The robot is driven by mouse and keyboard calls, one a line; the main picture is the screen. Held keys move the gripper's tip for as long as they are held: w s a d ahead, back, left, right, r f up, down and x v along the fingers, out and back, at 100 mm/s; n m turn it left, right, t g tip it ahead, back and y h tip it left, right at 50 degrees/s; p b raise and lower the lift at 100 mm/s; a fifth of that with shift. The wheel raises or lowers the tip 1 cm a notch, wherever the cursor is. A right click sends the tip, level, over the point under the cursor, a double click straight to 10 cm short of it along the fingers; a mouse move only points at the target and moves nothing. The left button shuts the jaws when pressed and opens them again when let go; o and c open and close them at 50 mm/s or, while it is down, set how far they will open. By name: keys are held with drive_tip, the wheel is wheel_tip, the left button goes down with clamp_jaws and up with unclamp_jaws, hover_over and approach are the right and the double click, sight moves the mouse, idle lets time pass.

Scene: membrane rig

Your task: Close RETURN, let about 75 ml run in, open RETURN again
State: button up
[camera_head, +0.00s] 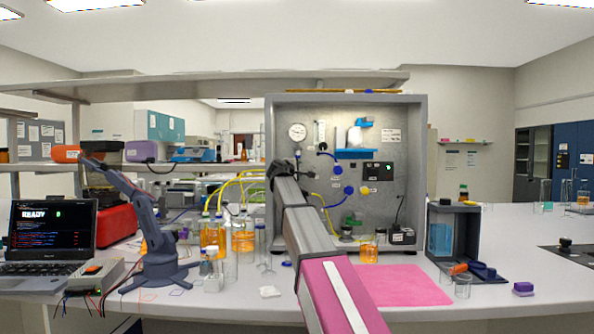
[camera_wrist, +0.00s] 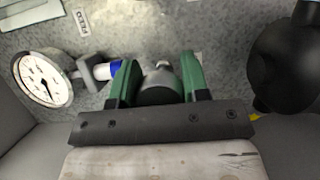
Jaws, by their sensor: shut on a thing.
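The knob is on the grey rig panel (camera_wrist: 215,50). I cannot read a label on this knob, so I cannot tell whether it is RETURN. In the head view my arm reaches up to the left part of the rig panel (camera_head: 385,140), and it hides the fingers and the knob. A small beaker of orange liquid (camera_head: 369,254) stands at the rig's foot.
A round gauge (camera_wrist: 43,78) and a FEED label (camera_wrist: 81,22) are left of my fingers; a black round part (camera_wrist: 285,62) is at right. Blue knobs (camera_head: 349,190) are on the panel. Orange bottles (camera_head: 208,236) stand left of the rig. A pink mat (camera_head: 408,286) lies in front.

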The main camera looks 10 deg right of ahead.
drive_tip(key=m+y, duration=0.1)
drive_tip(key=m, duration=0.1)
drive_tip(key=m+g, duration=0.1)
drive_tip(key=m, duration=0.1)
drive_tip(key=shift+f+m+y, duration=0.2)
drive_tip(key=shift+m+y, duration=0.2)
drive_tip(key=m+g+y, duration=0.1)
drive_tip(key=m, duration=0.2)
drive_tip(key=shift+a+f+y, duration=0.1)
drive_tip(key=shift+f+y, duration=0.05)
drive_tip(key=shift+y, duration=0.25)
drive_tip(key=m+y, duration=0.1)
drive_tip(key=m, duration=0.1)
drive_tip(key=m+y, duration=0.1)
drive_tip(key=m, duration=0.1)
drive_tip(key=shift+a+f+y, duration=0.15)
drive_tip(key=shift+a+y, duration=0.05)
drive_tip(key=shift+y, duration=0.1)
drive_tip(key=shift+a+m+y, duration=0.15)
drive_tip(key=shift+m+y, duration=0.95)
drive_tip(key=shift+m, duration=0.5)
drive_tip(key=o, duration=0.9)
drive_tip(key=shift+w, duration=0.1)
drive_tip(key=shift+o, duration=0.2)
drive_tip(key=v, duration=1.1)
drive_tip(key=shift+f, duration=0.2)
